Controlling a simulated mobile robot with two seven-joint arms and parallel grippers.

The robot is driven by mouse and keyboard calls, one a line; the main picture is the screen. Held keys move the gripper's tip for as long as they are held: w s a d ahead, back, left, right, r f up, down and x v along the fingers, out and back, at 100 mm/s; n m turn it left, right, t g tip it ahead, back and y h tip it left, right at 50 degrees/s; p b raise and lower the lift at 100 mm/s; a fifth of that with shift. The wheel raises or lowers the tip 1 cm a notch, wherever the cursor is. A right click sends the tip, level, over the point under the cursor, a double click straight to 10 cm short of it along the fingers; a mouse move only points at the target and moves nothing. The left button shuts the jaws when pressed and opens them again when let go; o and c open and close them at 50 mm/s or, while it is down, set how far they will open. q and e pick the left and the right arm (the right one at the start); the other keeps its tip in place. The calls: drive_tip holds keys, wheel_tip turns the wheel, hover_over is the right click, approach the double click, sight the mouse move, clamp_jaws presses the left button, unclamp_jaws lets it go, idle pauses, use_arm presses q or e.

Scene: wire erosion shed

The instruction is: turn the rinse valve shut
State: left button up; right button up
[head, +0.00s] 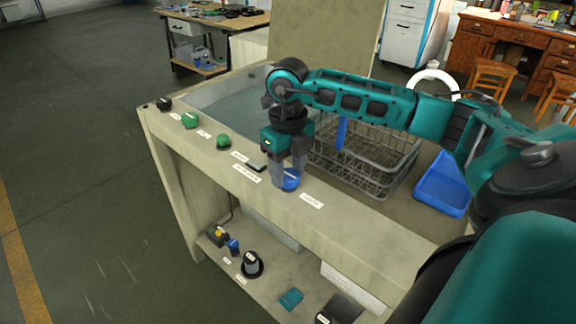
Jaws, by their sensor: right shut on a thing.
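A blue knob (291,181) sits on the front ledge of the pale bench, next to a small white label (312,200). My right gripper (288,182) points down from above and is shut on this blue knob, with its fingers covering part of it. The label print is too small to read, so I cannot confirm from it that this is the rinse valve. How far the knob is turned cannot be told. Two green knobs (190,120) (223,141) and a black knob (165,104) stand farther left on the ledge. My left gripper is not in view.
A wire basket (385,178) stands behind my right gripper, with a blue tray (443,186) to its right. A water-filled basin (225,98) lies behind the knobs. A small dark block (257,166) is left of the gripper. The lower shelf (270,283) holds several items.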

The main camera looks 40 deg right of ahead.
sight(289, 174)
idle(0.5)
drive_tip(key=o, duration=1)
drive_tip(key=shift+o, duration=0.2)
wheel_tip(289, 174, up, 13)
drive_tip(key=p, duration=0.1)
drive_tip(key=shift+s+f, duration=0.1)
